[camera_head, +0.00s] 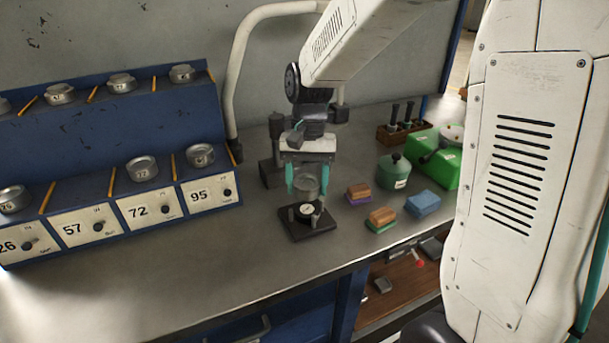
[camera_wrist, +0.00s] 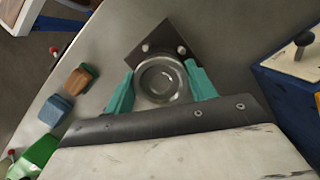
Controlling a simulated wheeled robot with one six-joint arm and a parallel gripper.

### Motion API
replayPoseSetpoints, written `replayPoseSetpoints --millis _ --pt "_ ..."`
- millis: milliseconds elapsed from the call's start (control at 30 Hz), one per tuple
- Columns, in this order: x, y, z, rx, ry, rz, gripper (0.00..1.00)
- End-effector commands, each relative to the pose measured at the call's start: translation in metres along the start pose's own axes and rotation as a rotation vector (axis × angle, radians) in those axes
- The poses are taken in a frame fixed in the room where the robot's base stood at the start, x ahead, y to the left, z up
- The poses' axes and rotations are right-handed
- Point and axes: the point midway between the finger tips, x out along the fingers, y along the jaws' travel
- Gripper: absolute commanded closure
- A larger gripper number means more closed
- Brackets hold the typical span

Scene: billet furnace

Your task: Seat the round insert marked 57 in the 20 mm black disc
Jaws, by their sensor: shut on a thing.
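My gripper (camera_head: 307,185) is shut on a round grey metal insert (camera_head: 308,189), held between its two teal fingers. In the wrist view the insert (camera_wrist: 160,79) shows as a shallow ring seen from above, level between the fingers; no number is readable on it. Below it stands a dark square base (camera_head: 309,226) with short posts and a small round black piece with a pale face (camera_head: 305,210). The insert appears just above this base; I cannot tell if they touch. I cannot make out a 20 mm marking.
A blue rack (camera_head: 110,127) at left holds metal inserts in two rows; the place above label 57 (camera_head: 82,226) is empty. Right of the base lie wood-topped blocks (camera_head: 381,216), a blue block (camera_head: 422,203), a green round container (camera_head: 393,171) and a green box (camera_head: 447,167). The front bench is clear.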

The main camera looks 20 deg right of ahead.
Motion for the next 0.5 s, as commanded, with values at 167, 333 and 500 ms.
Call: replayPoseSetpoints --millis 167,333,500 --pt "0.016 0.000 -0.004 0.000 -0.001 0.000 0.96" --pt "0.028 0.000 -0.007 0.000 -0.001 0.000 0.96" --pt "0.035 0.000 -0.009 -0.001 0.000 0.000 0.96"
